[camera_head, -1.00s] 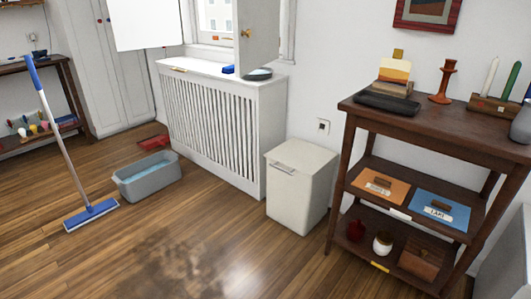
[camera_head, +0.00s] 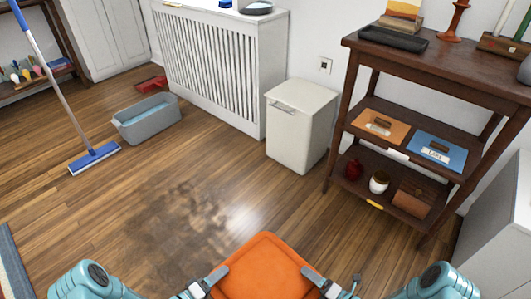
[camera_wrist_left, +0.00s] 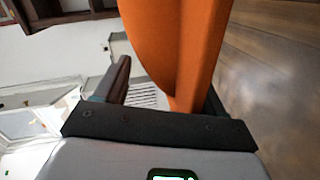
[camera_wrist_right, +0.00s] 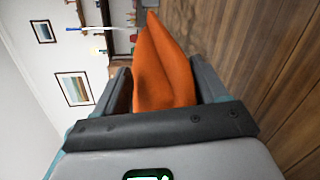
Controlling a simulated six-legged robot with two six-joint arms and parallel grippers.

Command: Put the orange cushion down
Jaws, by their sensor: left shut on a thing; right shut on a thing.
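The orange cushion (camera_head: 262,268) is at the bottom middle of the head view, held above the wooden floor between my two arms. My left gripper (camera_head: 208,283) is shut on its left edge. My right gripper (camera_head: 322,282) is shut on its right edge. In the left wrist view the cushion (camera_wrist_left: 182,45) stands out from between the fingers. In the right wrist view the cushion (camera_wrist_right: 163,68) also lies between the fingers. The cushion's near edge is cut off by the bottom of the head view.
A dark stain (camera_head: 180,225) marks the floor beyond the cushion. A white bin (camera_head: 298,128) and a dark wooden shelf unit (camera_head: 345,95) stand at the right. A grey tub of water (camera_head: 147,120) and a blue mop (camera_head: 94,158) are at the left. Open floor lies between.

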